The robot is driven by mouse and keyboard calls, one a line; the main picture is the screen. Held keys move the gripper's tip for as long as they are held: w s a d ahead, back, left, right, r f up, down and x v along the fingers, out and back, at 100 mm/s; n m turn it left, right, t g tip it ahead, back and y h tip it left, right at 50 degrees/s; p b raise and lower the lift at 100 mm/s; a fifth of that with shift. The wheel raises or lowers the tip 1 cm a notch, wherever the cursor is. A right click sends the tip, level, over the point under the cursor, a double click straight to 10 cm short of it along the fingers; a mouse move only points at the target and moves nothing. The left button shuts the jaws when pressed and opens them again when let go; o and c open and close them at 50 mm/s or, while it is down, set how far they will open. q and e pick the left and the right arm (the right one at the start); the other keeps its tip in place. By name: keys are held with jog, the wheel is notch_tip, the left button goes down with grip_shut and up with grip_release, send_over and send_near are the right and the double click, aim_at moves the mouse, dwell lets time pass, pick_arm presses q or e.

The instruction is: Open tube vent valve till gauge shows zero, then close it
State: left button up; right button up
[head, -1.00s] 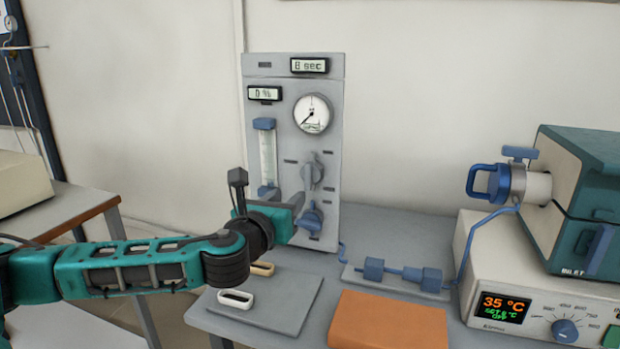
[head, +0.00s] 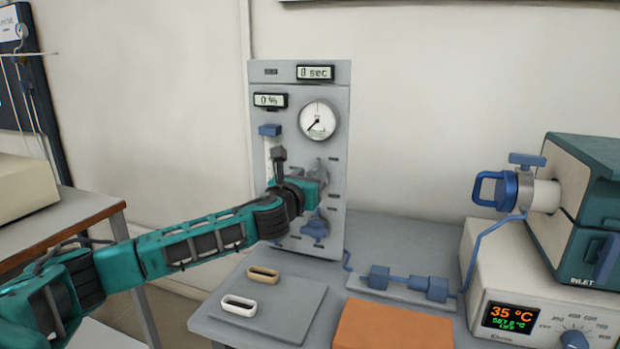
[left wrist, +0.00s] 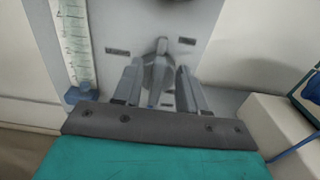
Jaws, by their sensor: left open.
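A grey panel (head: 285,75) stands against the wall. Its round gauge (head: 318,119) has its needle pointing to the lower left; the scale is too small to read. Below the gauge is a grey valve knob (left wrist: 160,62), mostly hidden behind my gripper in the head view. A blue valve knob (head: 315,227) sits lower on the panel. My left gripper (head: 324,174) is in front of the grey knob, open. In the left wrist view its fingers stand on both sides of the knob, with gaps visible. Labels are not legible. My right gripper is not in view.
A flowmeter tube (left wrist: 75,45) is left of the knobs. The bench holds a grey mat (head: 290,320) with two oval rings, an orange block (head: 393,327), blue pipe fittings (head: 408,281) and a furnace (head: 540,290) at the right. A percent display (head: 270,100) reads 0.

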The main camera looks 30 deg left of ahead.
pick_arm(q)
jog(key=shift+w, duration=0.4)
grip_shut()
